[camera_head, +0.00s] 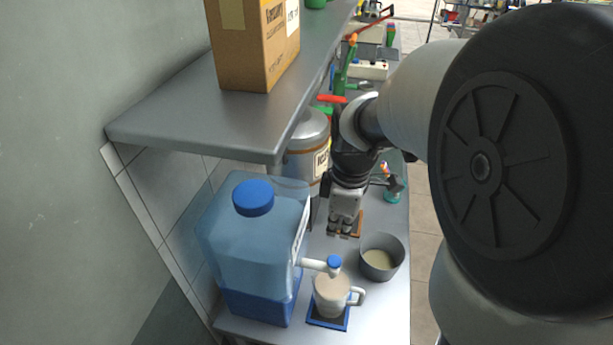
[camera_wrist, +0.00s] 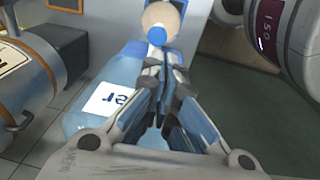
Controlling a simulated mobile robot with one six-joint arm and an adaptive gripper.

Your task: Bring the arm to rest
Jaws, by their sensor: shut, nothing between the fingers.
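My gripper (camera_head: 341,229) hangs over the metal counter, with its fingers pointing down, behind the cup and the bowl in the head view. In the wrist view, my gripper (camera_wrist: 165,75) has its fingers together with nothing between them. A light mug (camera_head: 333,291) with a handle stands on a blue-edged mat (camera_head: 329,321), under the tap of a blue water container (camera_head: 248,250). The container is partly seen behind the fingers in the wrist view, with its white label (camera_wrist: 113,100).
A grey bowl (camera_head: 381,257) with pale contents stands right of the mug. A metal drum (camera_head: 308,148) stands behind. A shelf (camera_head: 190,128) carrying a cardboard box (camera_head: 252,45) overhangs the counter at left. Clear floor (camera_head: 425,225) lies right of the counter.

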